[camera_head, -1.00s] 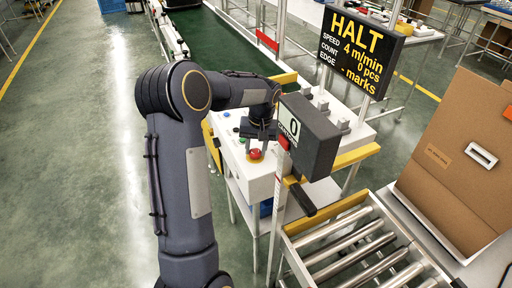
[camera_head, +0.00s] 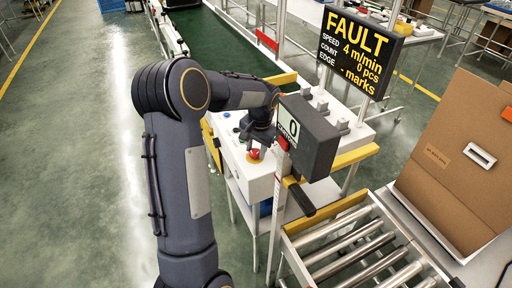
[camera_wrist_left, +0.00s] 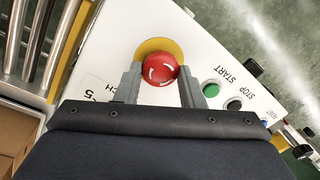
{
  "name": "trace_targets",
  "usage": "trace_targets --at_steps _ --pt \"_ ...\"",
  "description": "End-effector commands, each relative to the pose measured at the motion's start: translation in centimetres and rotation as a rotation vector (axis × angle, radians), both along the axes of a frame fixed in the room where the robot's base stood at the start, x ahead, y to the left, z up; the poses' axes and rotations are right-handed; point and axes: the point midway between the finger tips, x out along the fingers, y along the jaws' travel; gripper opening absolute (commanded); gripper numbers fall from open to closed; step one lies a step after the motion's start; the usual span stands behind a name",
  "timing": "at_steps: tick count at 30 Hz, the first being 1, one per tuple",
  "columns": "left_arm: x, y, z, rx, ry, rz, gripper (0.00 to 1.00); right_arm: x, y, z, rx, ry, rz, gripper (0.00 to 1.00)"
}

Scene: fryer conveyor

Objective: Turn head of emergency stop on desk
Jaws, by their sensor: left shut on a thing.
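The emergency stop is a red mushroom head (camera_wrist_left: 160,68) with white arrow marks on a yellow round base (camera_wrist_left: 158,45), set in the white desk panel. My left gripper (camera_wrist_left: 160,84) has one finger on each side of the red head and is shut on it. In the head view the red head (camera_head: 254,154) shows just below my left gripper (camera_head: 260,138), on the front left of the white desk (camera_head: 262,178). My right gripper is not in view.
A green START button (camera_wrist_left: 211,90) and a dark STOP button (camera_wrist_left: 234,104) sit close beside the gripper. A grey counter box (camera_head: 310,138) stands right of it. A display (camera_head: 358,48) reads FAULT. A roller conveyor (camera_head: 350,245) lies in front.

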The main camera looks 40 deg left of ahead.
Motion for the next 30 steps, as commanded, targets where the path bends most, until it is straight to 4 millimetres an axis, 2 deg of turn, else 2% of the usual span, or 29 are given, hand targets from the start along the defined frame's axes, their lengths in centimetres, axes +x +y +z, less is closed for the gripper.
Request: trace_targets --at_steps 10,25,26,30 --pt "-0.05 -0.04 -0.11 0.000 0.000 -0.134 0.12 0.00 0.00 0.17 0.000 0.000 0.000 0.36" --pt "-0.08 -0.07 -0.18 -0.001 0.002 -0.153 0.12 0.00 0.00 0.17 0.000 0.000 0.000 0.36" --pt "-0.09 -0.07 -0.19 -0.001 0.002 -0.153 0.38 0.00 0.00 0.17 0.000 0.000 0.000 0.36" --pt "-0.08 -0.06 -0.16 -0.001 0.002 -0.153 0.56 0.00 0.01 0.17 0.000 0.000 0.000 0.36"
